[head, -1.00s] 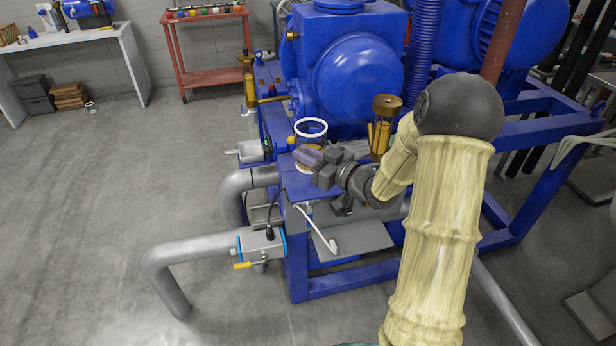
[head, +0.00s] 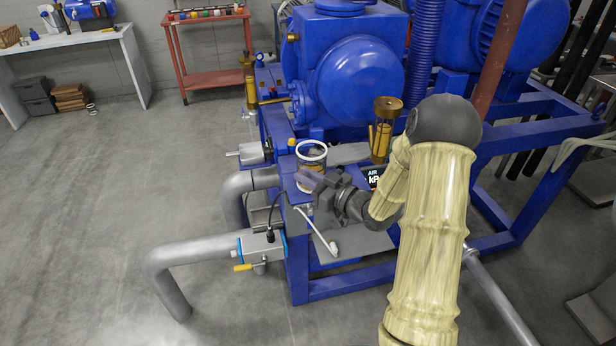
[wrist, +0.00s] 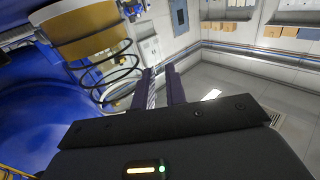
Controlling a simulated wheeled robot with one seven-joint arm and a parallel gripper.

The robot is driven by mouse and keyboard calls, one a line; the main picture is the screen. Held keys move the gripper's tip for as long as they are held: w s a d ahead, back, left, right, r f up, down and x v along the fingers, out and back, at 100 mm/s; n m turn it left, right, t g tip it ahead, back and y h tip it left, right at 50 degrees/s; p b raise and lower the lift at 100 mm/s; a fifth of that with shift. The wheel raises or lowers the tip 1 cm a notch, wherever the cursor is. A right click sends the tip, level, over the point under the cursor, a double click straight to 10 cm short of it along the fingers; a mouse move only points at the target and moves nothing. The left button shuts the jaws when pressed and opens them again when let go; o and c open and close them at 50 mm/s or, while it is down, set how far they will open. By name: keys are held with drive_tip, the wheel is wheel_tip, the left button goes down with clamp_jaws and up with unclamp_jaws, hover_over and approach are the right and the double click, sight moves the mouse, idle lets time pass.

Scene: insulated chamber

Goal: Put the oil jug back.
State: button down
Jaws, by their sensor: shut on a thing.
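The oil jug (head: 311,150) is a clear cylinder with a white rim, standing out above my gripper at the front left corner of the blue machine. In the wrist view a cylinder with amber contents (wrist: 90,42), which looks like the jug, fills the upper left beside my fingers. My gripper (head: 308,181) has purple fingers, which also show in the wrist view (wrist: 164,88). It is shut on the jug; the exact contact is hard to see. Whether the jug's base touches anything is hidden.
The blue machine (head: 360,85) stands directly behind, with a brass fitting (head: 383,130) right of the jug. A red cart (head: 208,55) and open floor are at the left.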

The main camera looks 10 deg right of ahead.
drive_tip(key=shift+f, duration=0.15)
drive_tip(key=c, duration=1.4)
unclamp_jaws()
drive_tip(key=shift+c, duration=0.2)
drive_tip(key=shift+s+r, duration=0.1)
drive_tip(key=shift+r, duration=0.1)
drive_tip(key=b+v, duration=0.1)
drive_tip(key=v, duration=1.1)
drive_tip(key=shift+b, duration=0.4)
